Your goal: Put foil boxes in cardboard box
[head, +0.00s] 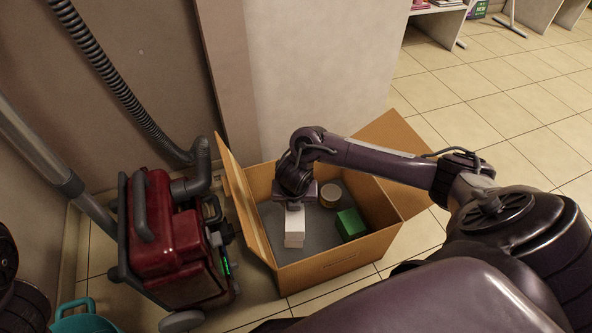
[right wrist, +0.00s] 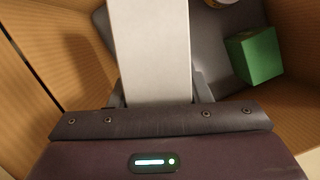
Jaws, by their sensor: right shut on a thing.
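The open cardboard box (head: 330,268) stands on the floor with its flaps spread. My right gripper (head: 293,204) reaches down inside it and is shut on a white box (head: 294,228). In the right wrist view the white box (right wrist: 152,50) is long and pale, between the fingers of my right gripper (right wrist: 158,92). I cannot tell whether the white box touches the bottom. A green box (head: 350,224) lies in the cardboard box, right of the white box; it also shows in the right wrist view (right wrist: 254,55). My left gripper is not in view.
A round tin (head: 330,195) sits in the cardboard box behind the green box. A red machine (head: 172,236) with hoses stands close to the box's left side. A pale wall column (head: 312,80) rises behind the box. Tiled floor (head: 500,95) is clear at back right.

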